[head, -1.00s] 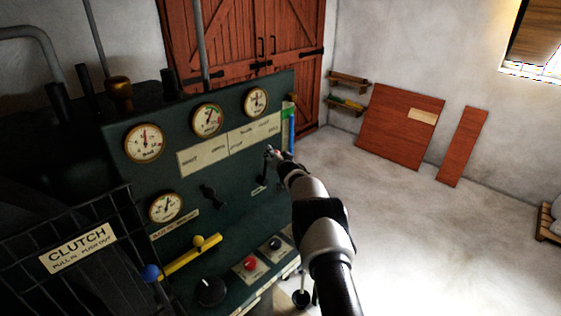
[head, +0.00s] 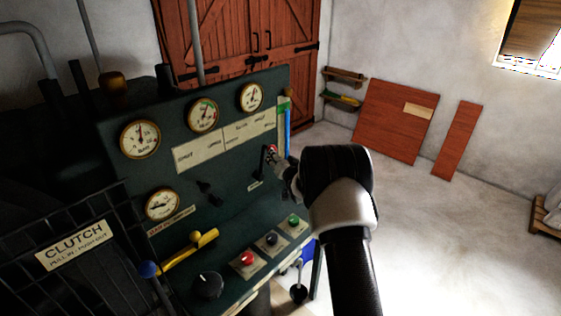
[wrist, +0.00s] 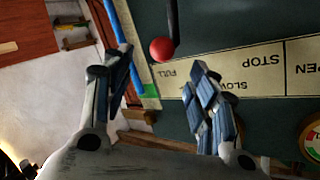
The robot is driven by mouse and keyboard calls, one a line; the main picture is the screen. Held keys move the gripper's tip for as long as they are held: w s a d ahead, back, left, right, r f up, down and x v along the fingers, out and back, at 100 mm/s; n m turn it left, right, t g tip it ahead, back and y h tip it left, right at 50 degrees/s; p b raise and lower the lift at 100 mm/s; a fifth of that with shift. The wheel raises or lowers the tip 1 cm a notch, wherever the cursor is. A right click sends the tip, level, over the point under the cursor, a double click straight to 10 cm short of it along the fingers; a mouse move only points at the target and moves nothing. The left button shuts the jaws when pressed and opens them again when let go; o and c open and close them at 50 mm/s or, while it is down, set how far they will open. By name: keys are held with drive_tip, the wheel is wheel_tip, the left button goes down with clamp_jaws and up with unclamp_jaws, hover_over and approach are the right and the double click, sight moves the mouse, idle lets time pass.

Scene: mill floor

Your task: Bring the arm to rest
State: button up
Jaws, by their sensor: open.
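My gripper (head: 277,164) is at the right part of the dark green control panel (head: 225,172), below the label strip, partly hidden by my own arm in the head view. In the wrist view my gripper (wrist: 162,62) has its two fingers spread apart with nothing held between them. A red ball knob (wrist: 162,49) on a dark lever shows beyond and between the fingertips. The picture does not make clear how far it is from them. A pale label strip (wrist: 262,68) reading "SLOW", "FULL" and "STOP" lies behind the right finger.
The panel carries several gauges (head: 140,139), a yellow lever (head: 195,245), and red (head: 247,259), black and green (head: 293,219) buttons. A caged CLUTCH sign (head: 74,245) is at left. Red doors (head: 240,40) and boards (head: 395,120) stand behind. Floor at right is open.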

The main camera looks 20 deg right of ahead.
drive_tip(key=shift+s, duration=0.25)
idle(0.3)
drive_tip(key=s+a+r+n+g+b, duration=0.1)
drive_tip(key=s+a+r+n+g, duration=0.15)
drive_tip(key=s+a+r, duration=0.6)
drive_tip(key=s+a+r+n+g+b, duration=0.1)
drive_tip(key=s+a+r+g+b, duration=0.15)
drive_tip(key=s+r, duration=0.6)
drive_tip(key=s+a+f+n+g, duration=0.1)
drive_tip(key=s+a+f, duration=0.1)
drive_tip(key=s, duration=1)
drive_tip(key=s+a+f+n+g+y+b, duration=0.1)
drive_tip(key=s+a, duration=0.4)
drive_tip(key=s, duration=0.8)
drive_tip(key=s+a+f+n+g+y, duration=0.1)
drive_tip(key=s+a+f+n+g, duration=0.1)
drive_tip(key=s, duration=1)
wheel_tip(320, 180, down, 3)
drive_tip(key=shift+s+a+f+g, duration=0.15)
drive_tip(key=shift+a+g, duration=0.55)
drive_tip(key=shift+a, duration=0.3)
